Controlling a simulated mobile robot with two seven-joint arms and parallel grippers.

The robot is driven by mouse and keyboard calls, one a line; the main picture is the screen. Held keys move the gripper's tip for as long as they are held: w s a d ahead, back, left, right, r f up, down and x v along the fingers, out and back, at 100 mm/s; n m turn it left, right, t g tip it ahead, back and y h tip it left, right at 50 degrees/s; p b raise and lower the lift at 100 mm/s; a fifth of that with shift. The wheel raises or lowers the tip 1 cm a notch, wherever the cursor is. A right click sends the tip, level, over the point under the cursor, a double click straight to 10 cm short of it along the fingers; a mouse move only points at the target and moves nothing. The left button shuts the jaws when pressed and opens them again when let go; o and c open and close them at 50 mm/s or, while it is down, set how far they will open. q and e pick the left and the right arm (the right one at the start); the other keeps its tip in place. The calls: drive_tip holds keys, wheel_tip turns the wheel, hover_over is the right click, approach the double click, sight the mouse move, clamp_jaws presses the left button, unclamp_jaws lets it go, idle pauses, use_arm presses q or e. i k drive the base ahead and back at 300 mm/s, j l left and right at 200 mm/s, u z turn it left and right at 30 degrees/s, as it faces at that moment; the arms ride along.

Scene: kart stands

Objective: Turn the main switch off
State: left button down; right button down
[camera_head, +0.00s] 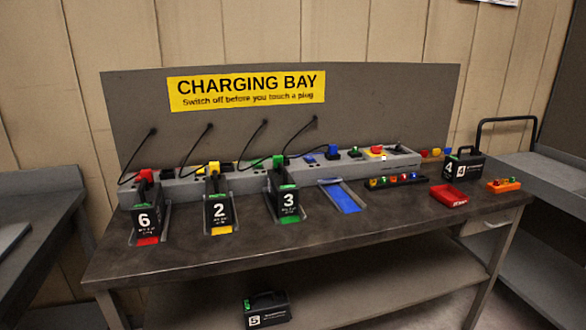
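A red and yellow switch-like part (376,150) sits near the right end of the grey power rail (245,181) on the workbench. It looks like the main switch, but it is too small to tell its position. A white spot shows just in front of it. A yellow sign (247,91) on the back panel reads "CHARGING BAY, Switch off before you touch a plug". Neither of my grippers is in view.
Batteries 6 (145,215), 2 (219,212) and 3 (288,203) stand in cradles before the rail, with black cables behind. A blue cradle (344,197) is empty. Battery 4 (463,165) and a red tray (447,196) stand right. The bench front (300,250) is clear.

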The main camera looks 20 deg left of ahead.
sight(375, 149)
drive_tip(key=i+l+z, duration=0.1)
drive_tip(key=i+l, duration=0.4)
drive_tip(key=i+l+z, duration=0.15)
drive_tip(key=i+l, duration=0.3)
drive_tip(key=i, duration=0.15)
